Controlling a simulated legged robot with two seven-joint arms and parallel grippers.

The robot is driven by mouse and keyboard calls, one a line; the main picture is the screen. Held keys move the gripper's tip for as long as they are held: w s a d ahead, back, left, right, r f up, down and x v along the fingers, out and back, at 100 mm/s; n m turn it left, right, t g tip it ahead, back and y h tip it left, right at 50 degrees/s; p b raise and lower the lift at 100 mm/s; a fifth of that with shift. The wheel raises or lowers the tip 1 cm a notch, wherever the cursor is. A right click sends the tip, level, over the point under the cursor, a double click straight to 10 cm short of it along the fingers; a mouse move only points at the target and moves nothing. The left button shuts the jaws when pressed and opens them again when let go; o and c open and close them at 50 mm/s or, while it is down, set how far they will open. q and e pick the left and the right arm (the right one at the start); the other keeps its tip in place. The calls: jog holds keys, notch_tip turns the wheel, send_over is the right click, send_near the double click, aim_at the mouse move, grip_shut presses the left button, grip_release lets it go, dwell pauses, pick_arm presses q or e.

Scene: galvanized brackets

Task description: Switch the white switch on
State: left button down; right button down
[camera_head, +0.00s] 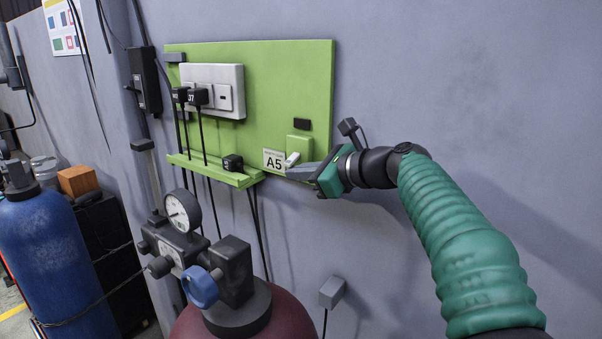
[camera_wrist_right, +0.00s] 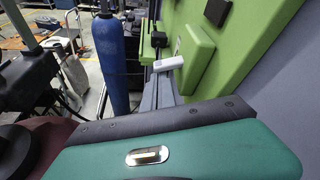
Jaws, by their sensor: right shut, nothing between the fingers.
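The white switch (camera_head: 291,159) is a small white lever sticking out from a green box (camera_head: 299,147) on the green wall board (camera_head: 280,80). It also shows in the right wrist view as a white lever (camera_wrist_right: 168,63), standing out from its green box (camera_wrist_right: 195,60). My right gripper (camera_head: 290,173) is shut and empty, with its fingertips just below the lever. In the right wrist view the grey fingers (camera_wrist_right: 160,92) lie under the lever; I cannot tell whether they touch it. My left gripper is not in view.
A white socket panel (camera_head: 226,90) with black plugs is on the board's left. A green ledge (camera_head: 215,172) holds a black plug (camera_head: 232,162). A dark red cylinder (camera_head: 245,318) with a gauge (camera_head: 182,211) stands in front. A blue cylinder (camera_head: 55,260) stands at left. The right-hand wall is bare.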

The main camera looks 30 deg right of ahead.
jog(key=shift+s+d+r+m+p, duration=0.2)
jog(key=shift+m+p, duration=0.1)
jog(key=shift+p, duration=0.25)
